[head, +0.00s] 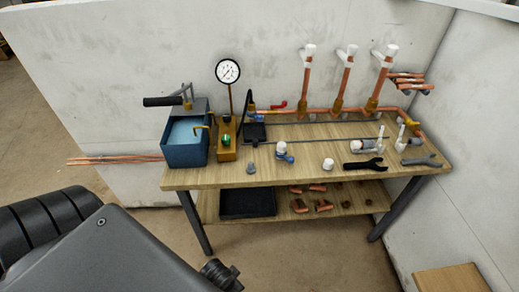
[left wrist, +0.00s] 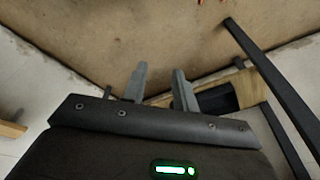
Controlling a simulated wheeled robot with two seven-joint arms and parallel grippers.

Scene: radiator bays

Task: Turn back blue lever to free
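My right gripper is in neither view.
A wooden bench (head: 220,179) stands against the wall. Three upright copper pipes rise behind. My arm fills the lower left.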

